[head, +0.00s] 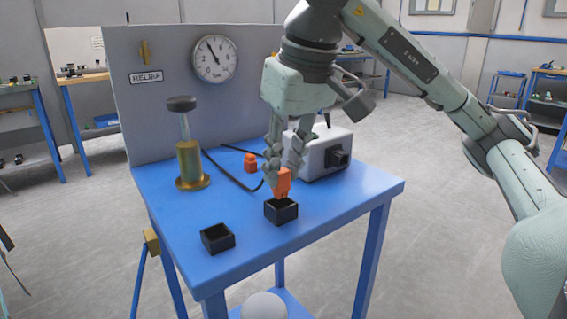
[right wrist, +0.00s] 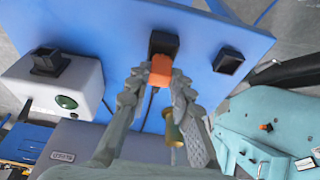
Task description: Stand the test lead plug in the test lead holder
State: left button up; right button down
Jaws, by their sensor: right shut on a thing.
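My right gripper (head: 284,170) is shut on an orange test lead plug (head: 283,183), fingers pointing down. The plug is upright, directly over a square black holder (head: 281,213) near the front right of the blue table. Its lower end is at the holder's opening; I cannot tell whether it is inside. In the right wrist view the orange plug (right wrist: 160,70) sits between the fingertips (right wrist: 158,84), against the black holder (right wrist: 163,42). A second orange plug (head: 250,163) stands farther back, near a black cable. My left gripper is not in view.
A second black holder (head: 217,238) stands at the table's front left. A brass post with a black knob (head: 189,165) stands behind it. A white box (head: 325,150) is close behind my right gripper. A grey panel with a gauge (head: 215,59) closes the back.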

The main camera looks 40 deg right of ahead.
aim_at(285, 179)
jog(key=shift+f+b, duration=1.3)
jog(key=shift+f, duration=0.25)
dwell(0.6)
jog(key=c, duration=1.3)
grip_release()
jog(key=shift+o, duration=0.2)
jog(key=shift+r, duration=0.15)
jog(key=v, duration=1.1)
jog(key=shift+r, duration=0.4)
jog(key=shift+s, duration=0.15)
